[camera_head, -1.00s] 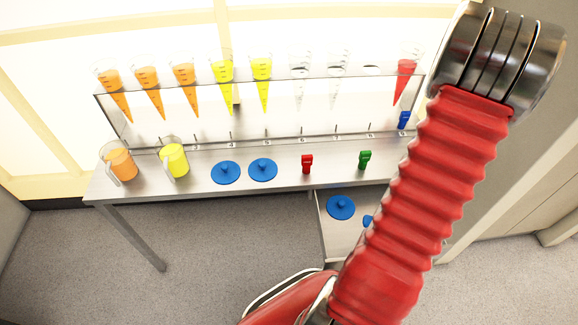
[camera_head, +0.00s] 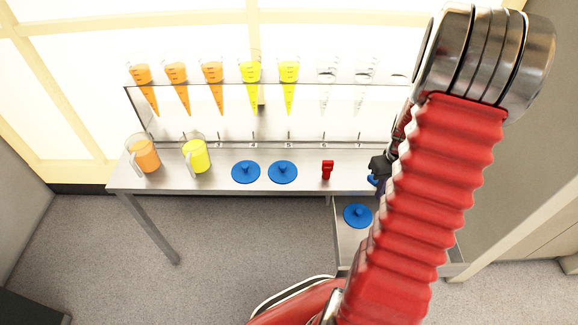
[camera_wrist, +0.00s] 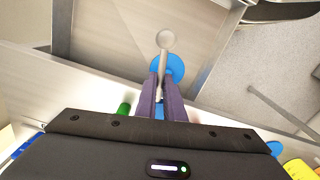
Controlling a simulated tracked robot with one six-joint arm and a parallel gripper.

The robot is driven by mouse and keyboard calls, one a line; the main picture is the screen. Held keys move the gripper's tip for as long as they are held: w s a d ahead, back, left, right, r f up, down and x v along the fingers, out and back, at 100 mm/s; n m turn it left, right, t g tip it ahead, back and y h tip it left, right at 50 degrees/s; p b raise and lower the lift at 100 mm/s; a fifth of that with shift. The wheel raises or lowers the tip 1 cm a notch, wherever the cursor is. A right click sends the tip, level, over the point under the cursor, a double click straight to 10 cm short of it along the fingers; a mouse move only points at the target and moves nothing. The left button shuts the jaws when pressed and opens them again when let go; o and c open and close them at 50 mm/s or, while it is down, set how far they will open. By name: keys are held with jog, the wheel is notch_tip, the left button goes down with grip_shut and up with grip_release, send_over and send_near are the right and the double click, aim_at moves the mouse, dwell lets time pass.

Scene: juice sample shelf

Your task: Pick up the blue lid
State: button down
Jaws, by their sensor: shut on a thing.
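My gripper (camera_head: 381,167) is partly behind my red arm in the head view, just above the table's front edge. A bit of blue lid (camera_head: 373,181) also shows under my gripper in the head view. A grey rod with a round end (camera_wrist: 166,40) overlaps the lid in the wrist view; I cannot tell what it is.
Two blue lids (camera_head: 245,171) (camera_head: 283,172) lie flat on the table. A red clip (camera_head: 327,169) stands beside them. Orange (camera_head: 145,156) and yellow (camera_head: 197,156) jugs stand at left, below a rack of cones (camera_head: 213,90). A green piece (camera_wrist: 124,109) is close to my fingers.

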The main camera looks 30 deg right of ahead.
jog(key=w+a+r+m, duration=0.1)
jog(key=w+a+r, duration=0.3)
jog(key=w+a, duration=0.4)
jog(key=w+a+r, duration=0.3)
jog(key=w+a, duration=0.3)
jog(key=w, duration=0.4)
jog(key=w+a+r+n, duration=0.1)
jog(key=w+a+n, duration=0.1)
jog(key=a, duration=0.8)
jog(key=w+a+r+n, duration=0.2)
jog(key=w+a, duration=0.3)
jog(key=a, duration=0.6)
jog(key=shift+r, duration=0.25)
